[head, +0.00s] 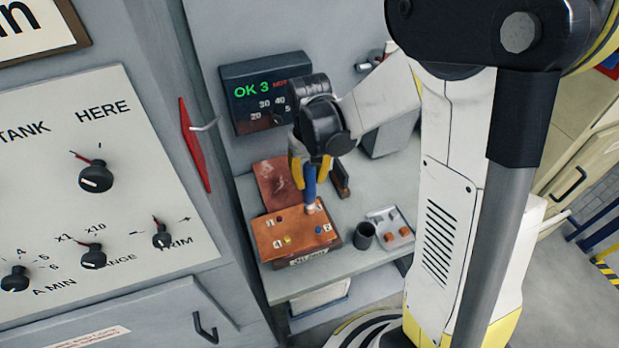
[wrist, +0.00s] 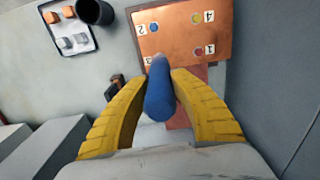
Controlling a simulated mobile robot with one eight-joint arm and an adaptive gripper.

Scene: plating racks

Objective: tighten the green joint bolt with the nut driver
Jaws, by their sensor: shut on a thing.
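My gripper (head: 311,172) is shut on the blue handle of the nut driver (head: 310,187), with yellow fingers on either side. The driver stands roughly upright, its tip down at the far right corner of the copper plate (head: 282,232). In the wrist view the driver (wrist: 159,92) lies between the fingers (wrist: 158,85) and reaches to the copper plate (wrist: 176,33). A blue bolt (wrist: 152,28) by label 2, a yellow bolt (wrist: 196,20) by 4 and an orange-red one (wrist: 197,50) by 1 show. No green bolt is visible; the driver hides its corner.
A display (head: 265,92) behind reads "OK 3" in green. A dark cup (head: 365,236) and a tray (head: 405,238) with orange pieces stand right of the plate. A reddish sheet (head: 276,183) lies behind it. A control panel wall is at left.

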